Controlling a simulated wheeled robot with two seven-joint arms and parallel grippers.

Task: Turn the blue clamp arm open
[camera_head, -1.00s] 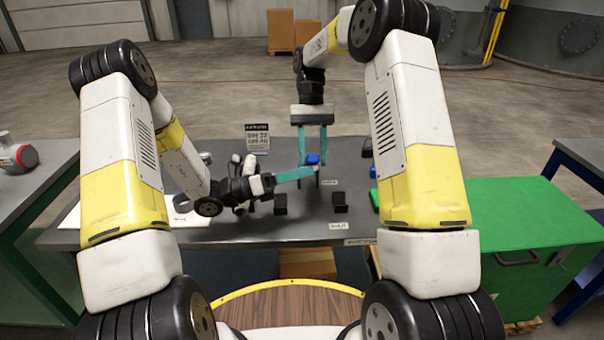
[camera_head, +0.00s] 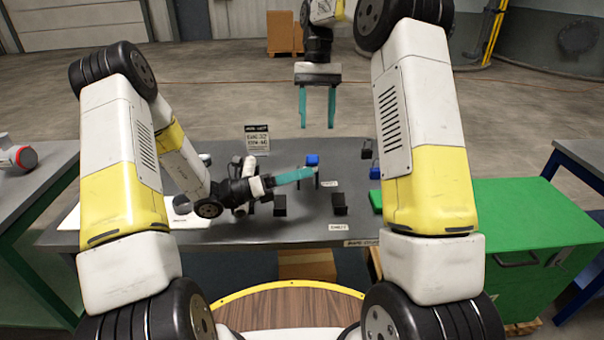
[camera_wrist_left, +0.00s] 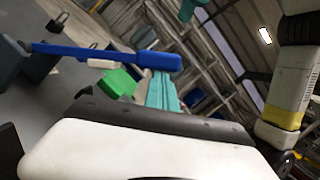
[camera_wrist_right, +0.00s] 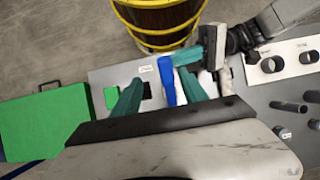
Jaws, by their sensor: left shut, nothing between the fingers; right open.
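The blue clamp arm (camera_head: 312,160) is a small blue piece near the middle of the table in the head view. In the left wrist view it is a long blue bar (camera_wrist_left: 110,56); it also shows in the right wrist view (camera_wrist_right: 168,80). My left gripper (camera_head: 308,172) is shut and empty, its teal fingertips beside the clamp arm; in the left wrist view its fingers (camera_wrist_left: 162,94) reach the bar's thick end, but I cannot tell whether they touch. My right gripper (camera_head: 318,125) is open and empty, raised above and beyond the clamp arm, fingers pointing down.
Black blocks (camera_head: 339,204) stand on the grey table (camera_head: 235,228) near the clamp arm. A sign (camera_head: 257,139) stands at the back. A green box (camera_head: 525,225) is at the right. The air around my right gripper is clear.

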